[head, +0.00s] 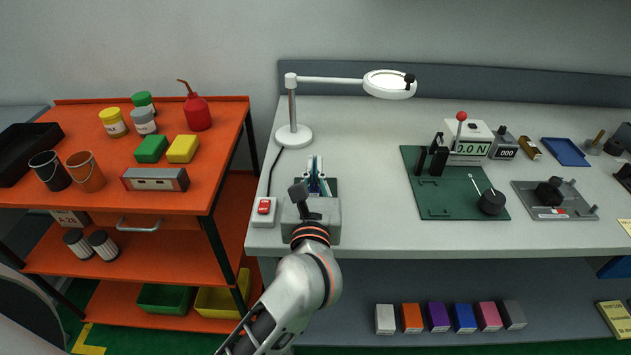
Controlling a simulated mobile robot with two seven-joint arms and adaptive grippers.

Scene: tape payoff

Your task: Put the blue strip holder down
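My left arm comes in from the bottom, and its dark gripper (300,193) is over the front left part of the white workbench (370,220). A small upright piece with blue and pale parts (317,174) stands just beyond the gripper, over a dark pad and a grey block (325,222). It may be the blue strip holder, but it is small and partly hidden. I cannot tell whether the gripper touches it, or whether the fingers are open or shut. My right gripper is not in view.
A magnifier lamp (294,136) stands behind, and a red-button box (263,211) is left of the gripper. Right are a green plate (440,206) with a force gauge (470,143), a grey fixture (555,205) and a blue tray (565,152). The bench between is clear.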

